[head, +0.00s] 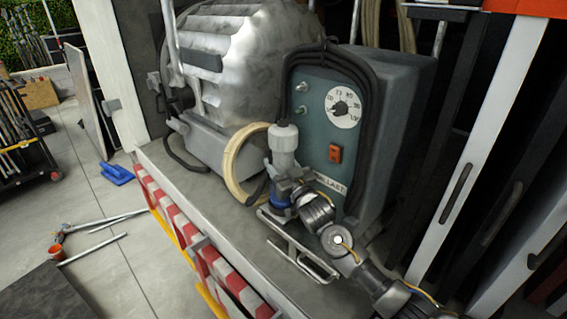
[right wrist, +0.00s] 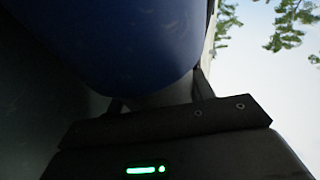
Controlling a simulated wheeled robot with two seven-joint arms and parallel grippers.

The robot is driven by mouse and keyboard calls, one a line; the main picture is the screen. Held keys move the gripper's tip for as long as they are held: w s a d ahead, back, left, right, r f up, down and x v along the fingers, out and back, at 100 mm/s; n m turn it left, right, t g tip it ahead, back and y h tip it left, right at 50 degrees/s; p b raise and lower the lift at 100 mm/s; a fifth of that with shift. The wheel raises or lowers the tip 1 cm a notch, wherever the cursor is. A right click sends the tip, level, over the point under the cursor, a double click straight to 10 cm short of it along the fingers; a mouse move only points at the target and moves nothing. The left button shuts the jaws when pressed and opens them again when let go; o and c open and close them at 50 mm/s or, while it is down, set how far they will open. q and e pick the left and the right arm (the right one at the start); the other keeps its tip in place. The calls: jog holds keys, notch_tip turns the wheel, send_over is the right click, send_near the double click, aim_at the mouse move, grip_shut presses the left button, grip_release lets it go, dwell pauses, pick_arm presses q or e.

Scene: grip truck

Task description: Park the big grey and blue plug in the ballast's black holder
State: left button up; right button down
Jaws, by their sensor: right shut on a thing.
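The big plug (head: 284,142) stands roughly upright in front of the ballast, with a pale grey upper body and a blue part (head: 280,199) low down. My right gripper (head: 285,184) reaches in from the lower right and is shut on the plug near its lower half. In the right wrist view, the blue part (right wrist: 125,40) fills the upper left, close to the dark gripper body. The ballast (head: 315,115) is a teal-fronted grey box with a dial and an orange switch. I cannot make out its black holder. My left gripper is out of view.
A black cable (head: 372,75) is looped over the ballast. A cream hose coil (head: 232,160) and a large silver lamp housing (head: 240,60) stand to the left. A metal frame (head: 290,250) lies on the truck's grey deck (head: 185,185). Striped red-white boards edge the deck.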

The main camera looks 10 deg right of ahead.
aim_at(280, 153)
jog(key=shift+f+b, duration=0.45)
jog(key=shift+f, duration=0.15)
jog(key=c, duration=0.9)
grip_release()
jog(key=o, duration=0.4)
jog(key=shift+a+r, duration=0.1)
jog(key=shift+a, duration=0.05)
jog(key=shift+o, duration=1.2)
jog(key=shift+d, duration=0.25)
jog(key=shift+s+a+r+p, duration=0.1)
jog(key=shift+r+p, duration=2.05)
jog(key=shift+r, duration=0.35)
jog(key=shift+f, duration=0.1)
